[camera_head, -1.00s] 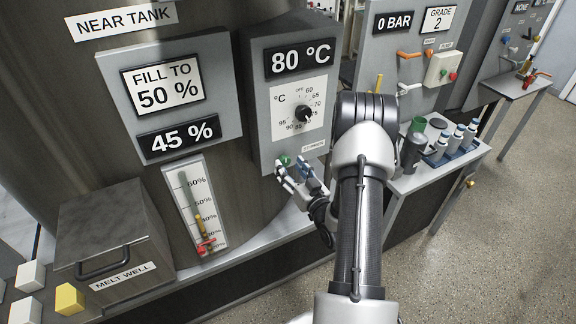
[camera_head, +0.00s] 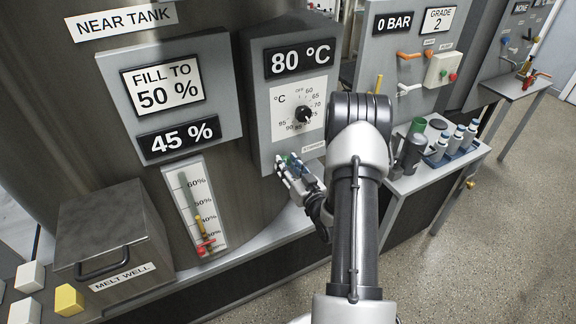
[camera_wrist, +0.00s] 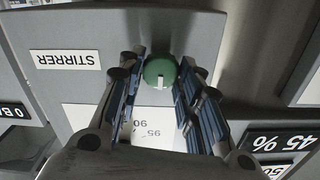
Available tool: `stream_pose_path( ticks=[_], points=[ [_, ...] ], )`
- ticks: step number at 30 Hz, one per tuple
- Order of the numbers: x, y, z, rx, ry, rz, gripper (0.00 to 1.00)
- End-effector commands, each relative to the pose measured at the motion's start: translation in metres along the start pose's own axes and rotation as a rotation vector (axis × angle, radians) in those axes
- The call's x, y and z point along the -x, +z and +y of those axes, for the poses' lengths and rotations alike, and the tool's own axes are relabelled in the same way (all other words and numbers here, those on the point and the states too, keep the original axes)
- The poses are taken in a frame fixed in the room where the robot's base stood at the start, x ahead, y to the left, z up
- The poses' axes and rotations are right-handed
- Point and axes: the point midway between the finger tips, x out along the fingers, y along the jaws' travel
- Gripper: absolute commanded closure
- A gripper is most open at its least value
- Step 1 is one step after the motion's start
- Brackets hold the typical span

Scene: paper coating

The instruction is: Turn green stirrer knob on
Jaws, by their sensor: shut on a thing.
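The green stirrer knob (camera_wrist: 160,72) is on the lower front of the grey control box and carries a white mark. In the wrist view its round face shows between the tips of my two blue-padded fingers. My gripper (camera_wrist: 161,88) is shut on the knob, one finger on each side. In the head view my gripper (camera_head: 286,166) is at the lower part of the box and mostly hides the knob. The STIRRER label (camera_wrist: 66,60) appears upside down beside the knob in the wrist view.
Above the knob is a temperature dial (camera_head: 303,115) under an 80 °C sign (camera_head: 300,58). Bottles (camera_head: 455,139) stand on a side table at right.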

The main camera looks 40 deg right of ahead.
Motion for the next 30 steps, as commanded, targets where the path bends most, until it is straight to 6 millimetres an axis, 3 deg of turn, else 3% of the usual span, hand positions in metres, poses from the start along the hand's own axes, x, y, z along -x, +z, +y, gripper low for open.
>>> stream_pose_path(
  ticks=[6, 17, 30],
  points=[
    [0.0001, 0.0001, 0.0002, 0.0, 0.001, 0.0, 0.91],
    [-0.0001, 0.0007, 0.0006, -0.073, 0.0, 0.002, 0.91],
    [-0.0005, 0.0009, 0.0018, -0.432, -0.002, 0.003, 0.91]
  ],
)
